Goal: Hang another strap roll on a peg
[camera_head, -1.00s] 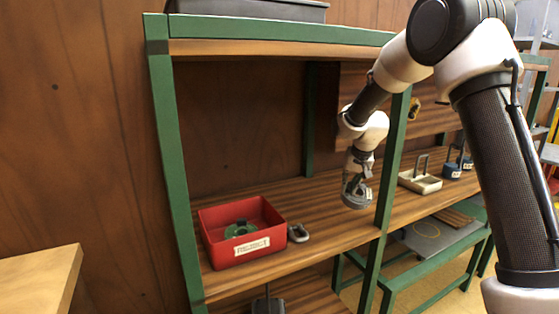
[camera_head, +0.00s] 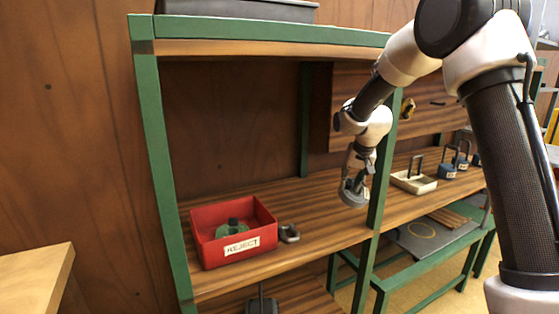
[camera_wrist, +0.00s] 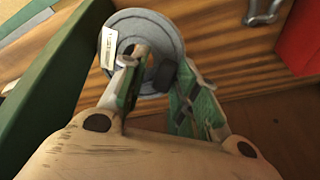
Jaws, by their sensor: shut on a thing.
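My gripper (camera_head: 358,168) hangs over the shelf beside the green front post and is shut on a grey strap roll (camera_head: 352,193). In the wrist view the grey roll (camera_wrist: 118,32) is a ring with a white label, between the green fingers of my gripper (camera_wrist: 158,66). The peg under the hanging roll is hidden.
A red REJECT box (camera_head: 205,249) with a green item (camera_head: 231,228) inside stands on the wooden shelf (camera_head: 310,205). A small grey metal part (camera_head: 289,233) lies beside it. The green post (camera_head: 380,180) is close to my gripper. A beige tray (camera_head: 414,184) and blue padlock-like items (camera_head: 449,170) stand right.

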